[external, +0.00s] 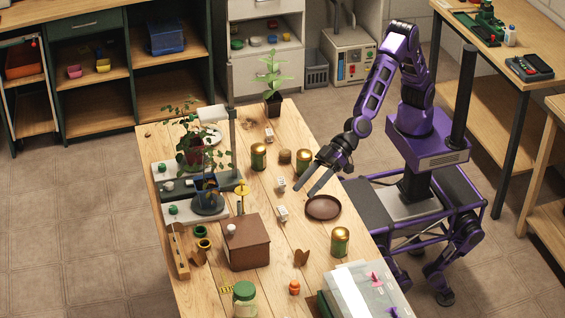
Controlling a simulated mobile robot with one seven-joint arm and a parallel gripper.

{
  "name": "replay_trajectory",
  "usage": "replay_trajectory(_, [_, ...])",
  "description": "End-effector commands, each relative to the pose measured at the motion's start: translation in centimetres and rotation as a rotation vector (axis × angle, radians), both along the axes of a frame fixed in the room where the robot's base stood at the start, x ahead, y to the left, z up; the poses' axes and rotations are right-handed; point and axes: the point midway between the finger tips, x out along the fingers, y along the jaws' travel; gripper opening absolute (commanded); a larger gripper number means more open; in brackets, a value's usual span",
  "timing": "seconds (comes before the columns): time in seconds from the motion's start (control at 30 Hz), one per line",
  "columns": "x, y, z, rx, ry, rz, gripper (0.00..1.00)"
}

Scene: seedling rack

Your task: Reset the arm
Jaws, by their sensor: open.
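My gripper (308,181) is at the end of my purple arm, which reaches from the right over the wooden table (190,292). Its two long grey fingers are apart, with nothing between them. They point down and left, near small white blocks (281,184) and a round brown dish (323,207). I cannot tell how high above the table the fingertips are.
Green-and-gold cans (340,241), a brown box (246,245), a potted plant (273,82) and a glass jar (245,300) stand on the table. Shelves (165,75) line the back; floor is clear at left.

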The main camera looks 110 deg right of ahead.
Motion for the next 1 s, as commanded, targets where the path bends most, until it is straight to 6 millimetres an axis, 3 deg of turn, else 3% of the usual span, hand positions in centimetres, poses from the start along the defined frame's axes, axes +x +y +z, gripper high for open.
replay_trajectory(0.1, [-0.9, -3.2, 2.0, -0.008, 0.046, 0.029, 0.64])
replay_trajectory(0.43, [-4.1, -9.9, 4.6, -0.081, 0.161, 0.082, 0.64])
replay_trajectory(0.77, [-4.3, -11.9, 8.2, -0.199, 0.152, 0.130, 0.64])
replay_trajectory(1.0, [-4.3, -15.1, 13.0, -0.326, 0.133, 0.138, 0.64])
